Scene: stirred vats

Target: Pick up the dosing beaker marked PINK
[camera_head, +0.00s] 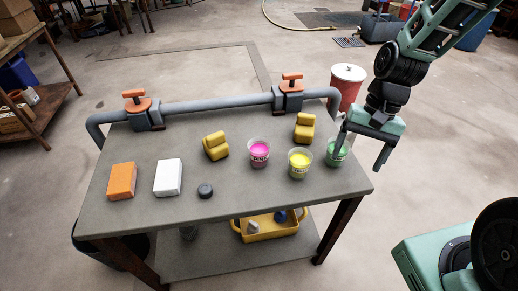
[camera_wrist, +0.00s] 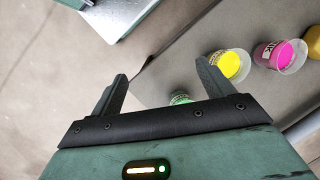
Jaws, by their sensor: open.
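The pink dosing beaker (camera_head: 259,153) is a clear cup with pink contents, upright on the grey table. It also shows in the wrist view (camera_wrist: 280,52), at the upper right, with part of its label visible. My gripper (camera_head: 362,158) is open and empty at the right end of the table, beside the green beaker (camera_head: 337,153) and apart from the pink one. In the wrist view the green beaker (camera_wrist: 181,98) is partly hidden behind my gripper. The yellow beaker (camera_head: 299,163) stands between the pink and green beakers.
Two yellow blocks (camera_head: 216,146) (camera_head: 304,127), an orange block (camera_head: 121,181), a white block (camera_head: 168,177) and a dark knob-like piece (camera_head: 205,190) lie on the table (camera_head: 240,200). A grey pipe (camera_head: 215,104) with orange-handled valves runs along the back. A red vat (camera_head: 346,86) stands behind.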

